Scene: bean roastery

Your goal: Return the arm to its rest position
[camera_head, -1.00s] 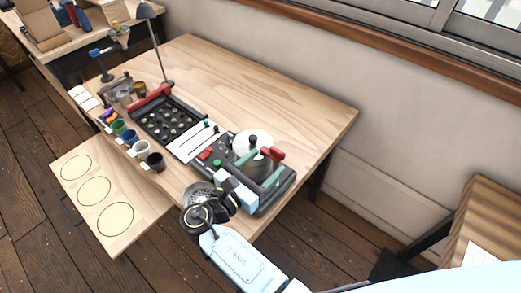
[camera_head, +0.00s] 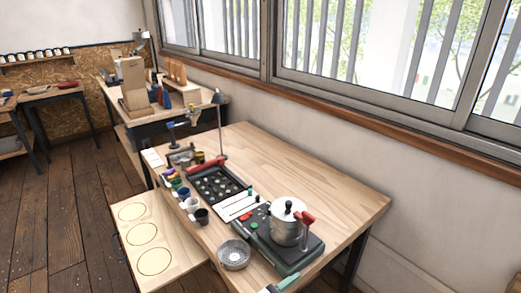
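Only a small pale-blue and green piece of what looks like my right gripper (camera_head: 283,284) shows at the bottom edge, just in front of the dark machine. The rest of it is cut off, so I cannot tell whether it is open or shut. My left gripper is not in view. The dark machine (camera_head: 268,247) stands on the wooden table (camera_head: 300,165), with a silver pot (camera_head: 286,226) on it and a red-handled lever (camera_head: 304,218) beside the pot.
A round perforated metal dish (camera_head: 235,254) sits left of the machine. A black tray (camera_head: 219,186), a lamp (camera_head: 218,125) and small cups are farther back. A pale board with several circles (camera_head: 120,230) juts out at the left. The table's back right is clear.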

